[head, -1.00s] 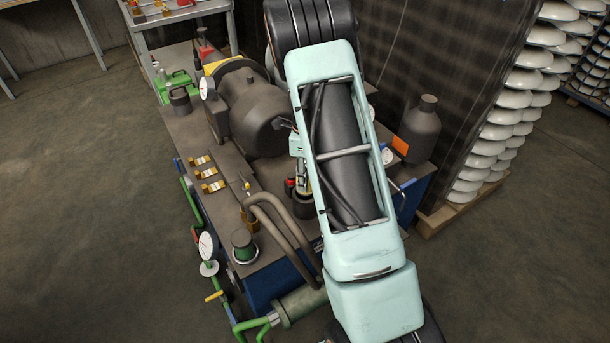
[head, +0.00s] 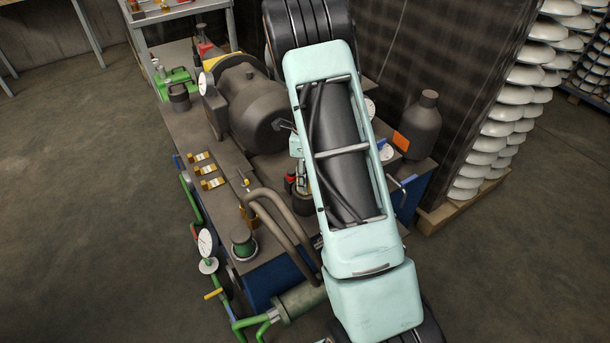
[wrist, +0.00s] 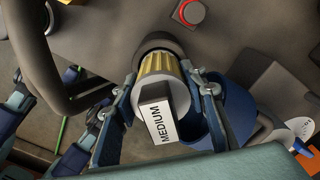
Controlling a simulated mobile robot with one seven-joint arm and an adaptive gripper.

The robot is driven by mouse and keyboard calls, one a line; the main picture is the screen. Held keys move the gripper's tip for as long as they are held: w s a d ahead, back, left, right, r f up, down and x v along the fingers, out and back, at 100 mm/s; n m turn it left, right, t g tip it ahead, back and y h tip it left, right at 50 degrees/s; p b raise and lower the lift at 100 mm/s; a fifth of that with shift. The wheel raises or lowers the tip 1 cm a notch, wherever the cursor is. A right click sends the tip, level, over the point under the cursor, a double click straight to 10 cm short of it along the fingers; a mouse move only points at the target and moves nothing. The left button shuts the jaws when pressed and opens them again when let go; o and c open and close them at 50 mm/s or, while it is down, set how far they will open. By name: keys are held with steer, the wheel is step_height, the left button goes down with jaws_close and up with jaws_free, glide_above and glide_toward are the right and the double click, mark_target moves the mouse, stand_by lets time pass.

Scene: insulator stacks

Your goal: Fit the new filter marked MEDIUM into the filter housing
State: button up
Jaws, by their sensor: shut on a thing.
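The new filter (wrist: 162,78) shows in the wrist view as a yellow pleated cylinder with a pale end cap and a dark tab labelled MEDIUM. My gripper (wrist: 163,88) is shut on it, one blue finger on each side. The filter's far end meets the dark round mouth of the filter housing (wrist: 158,42). The two look roughly in line, but I cannot tell how deep the filter sits. In the head view my arm hides most of the gripper and filter. A dark cup-like part, apparently the housing (head: 302,204), shows beside the arm.
A blue round hollow part (wrist: 232,112) lies close beside the right finger. A thick bent pipe (head: 275,222) rises left of the housing. A red button (wrist: 188,12) is beyond it. A motor (head: 255,110) and a dark bottle (head: 420,128) stand on the bench.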

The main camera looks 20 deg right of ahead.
steer(key=shift+f+b, duration=0.7)
steer(key=shift+f, duration=0.5)
steer(key=o, duration=1.2)
step_height(320, 180, up, 12)
steer(key=shift+r, duration=0.1)
